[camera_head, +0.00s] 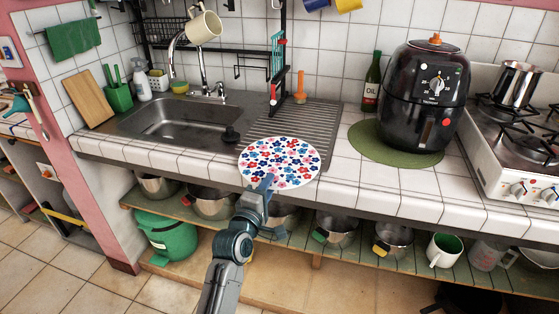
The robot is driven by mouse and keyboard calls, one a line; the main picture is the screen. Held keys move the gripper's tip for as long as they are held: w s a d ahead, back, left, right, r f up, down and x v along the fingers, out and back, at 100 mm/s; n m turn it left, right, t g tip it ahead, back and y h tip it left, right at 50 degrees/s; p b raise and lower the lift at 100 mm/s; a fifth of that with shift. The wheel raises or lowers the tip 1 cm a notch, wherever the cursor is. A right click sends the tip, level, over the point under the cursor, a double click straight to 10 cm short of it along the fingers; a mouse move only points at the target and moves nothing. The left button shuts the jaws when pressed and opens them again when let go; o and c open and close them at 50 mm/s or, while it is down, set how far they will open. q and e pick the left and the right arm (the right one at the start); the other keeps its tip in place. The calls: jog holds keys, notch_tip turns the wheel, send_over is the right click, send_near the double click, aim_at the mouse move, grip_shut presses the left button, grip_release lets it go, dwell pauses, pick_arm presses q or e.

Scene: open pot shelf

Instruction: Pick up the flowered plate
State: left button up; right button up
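The flowered plate (280,160) is white with red, blue and pink flowers. In the head view it shows face up over the front edge of the counter, before the ribbed draining area. My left gripper (264,184) is at the plate's near rim, and one finger overlaps the rim. The other finger is hidden, so I cannot tell whether it grips the rim. I also cannot tell whether the plate rests on the counter or is just above it. My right gripper is not in view.
A black air fryer (421,105) stands on a green mat (368,146) to the right, by a stove (500,150). The sink (180,118) is to the left. A lower shelf holds several pots and a white mug (441,251). White counter tiles right of the plate are clear.

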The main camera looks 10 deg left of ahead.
pick_arm(q)
jog(key=shift+w+d, duration=0.1)
jog(key=shift+w, duration=0.55)
grip_shut()
jog(key=shift+r, duration=0.2)
